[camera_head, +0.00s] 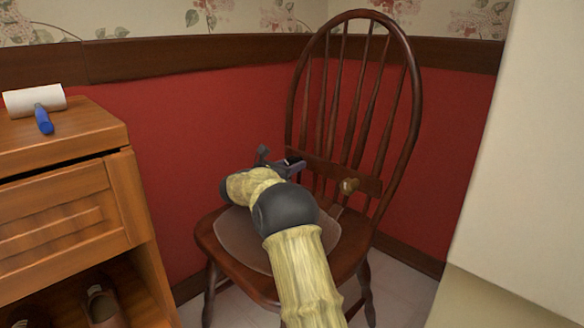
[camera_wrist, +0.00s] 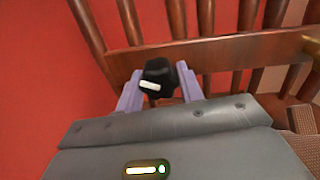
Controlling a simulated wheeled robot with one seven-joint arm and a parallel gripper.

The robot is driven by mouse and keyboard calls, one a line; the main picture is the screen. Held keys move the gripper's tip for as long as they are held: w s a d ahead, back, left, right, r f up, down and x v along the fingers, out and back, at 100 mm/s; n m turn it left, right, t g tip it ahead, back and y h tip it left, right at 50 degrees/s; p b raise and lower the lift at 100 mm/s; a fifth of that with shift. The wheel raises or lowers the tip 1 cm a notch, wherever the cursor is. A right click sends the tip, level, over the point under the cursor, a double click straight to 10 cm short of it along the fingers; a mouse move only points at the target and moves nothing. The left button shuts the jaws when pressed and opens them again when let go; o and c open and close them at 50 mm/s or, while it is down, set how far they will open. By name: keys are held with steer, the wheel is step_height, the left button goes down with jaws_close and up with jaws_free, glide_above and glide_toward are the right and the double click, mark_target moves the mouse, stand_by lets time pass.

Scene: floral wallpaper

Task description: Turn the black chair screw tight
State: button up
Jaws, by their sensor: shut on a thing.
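The black chair screw (camera_wrist: 158,76) is a dark knob with a white mark, on the wooden crossbar (camera_wrist: 215,52) of the chair back in the wrist view. My gripper (camera_wrist: 157,84) has its two pale purple fingers on either side of the knob, shut on it. In the head view my gripper (camera_head: 292,163) is at the left end of the chair's crossbar, and my arm hides the screw there. The brown wooden chair (camera_head: 416,110) has a spindled, arched back.
A wooden cabinet (camera_head: 75,212) stands at the left, with a white lint roller (camera_head: 34,100) with a blue handle on top and shoes (camera_head: 102,306) below. A red wall is behind the chair. A pale panel (camera_head: 520,150) blocks the right side.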

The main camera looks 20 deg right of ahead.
steer(key=m, duration=0.6)
steer(key=shift+f, duration=0.15)
stand_by(0.5)
steer(key=o, duration=1)
steer(key=shift+s+a+r+p, duration=0.1)
steer(key=shift+a+r+p, duration=0.2)
steer(key=shift+a, duration=0.3)
steer(key=p+v, duration=0.6)
steer(key=v, duration=0.9)
steer(key=shift+a+p, duration=0.1)
steer(key=shift+p, duration=0.3)
steer(key=shift+s+a+f, duration=0.15)
steer(key=shift+s+a, duration=0.1)
steer(key=shift+a, duration=0.2)
